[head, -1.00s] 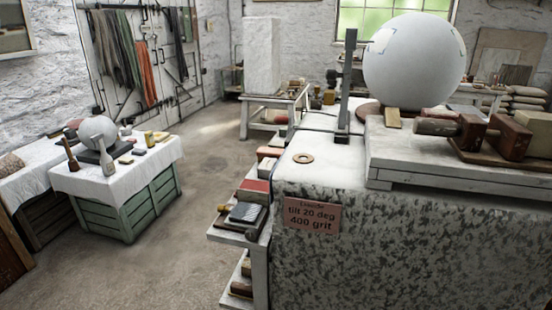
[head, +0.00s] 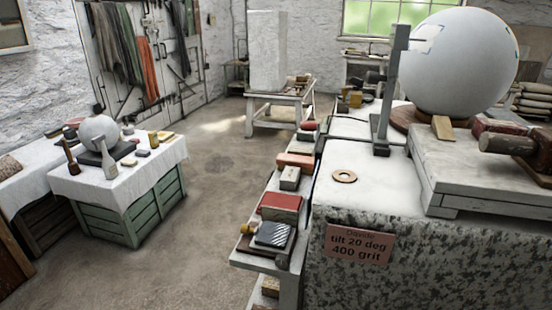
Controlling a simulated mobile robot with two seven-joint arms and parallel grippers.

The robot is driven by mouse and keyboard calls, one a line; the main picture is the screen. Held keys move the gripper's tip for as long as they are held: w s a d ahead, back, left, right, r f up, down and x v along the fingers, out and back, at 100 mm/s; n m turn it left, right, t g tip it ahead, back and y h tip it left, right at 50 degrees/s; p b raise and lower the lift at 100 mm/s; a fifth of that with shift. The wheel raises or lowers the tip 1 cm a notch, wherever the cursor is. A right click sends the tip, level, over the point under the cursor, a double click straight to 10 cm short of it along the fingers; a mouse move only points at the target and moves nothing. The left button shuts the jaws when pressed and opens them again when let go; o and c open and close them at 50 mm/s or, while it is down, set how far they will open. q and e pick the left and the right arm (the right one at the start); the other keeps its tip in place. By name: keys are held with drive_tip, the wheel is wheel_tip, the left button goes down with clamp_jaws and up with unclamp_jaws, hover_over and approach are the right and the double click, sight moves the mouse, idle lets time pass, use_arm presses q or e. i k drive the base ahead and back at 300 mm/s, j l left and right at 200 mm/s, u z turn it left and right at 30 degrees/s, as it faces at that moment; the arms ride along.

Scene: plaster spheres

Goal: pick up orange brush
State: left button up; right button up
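Neither of my grippers is in view.
The granite block (head: 400,255) with a label (head: 358,243) fills the right, bearing a large white sphere (head: 459,65) on a platform. A cloth-covered crate table (head: 130,188) stands left. Open floor (head: 215,200) lies between.

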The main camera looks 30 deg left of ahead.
sight(306, 163)
drive_tip(key=i+j+u, duration=0.2)
drive_tip(key=j, duration=0.25)
drive_tip(key=i+j+u, duration=0.15)
drive_tip(key=j, duration=0.25)
drive_tip(key=z, duration=1.3)
drive_tip(key=u, duration=1.35)
drive_tip(key=i, duration=0.05)
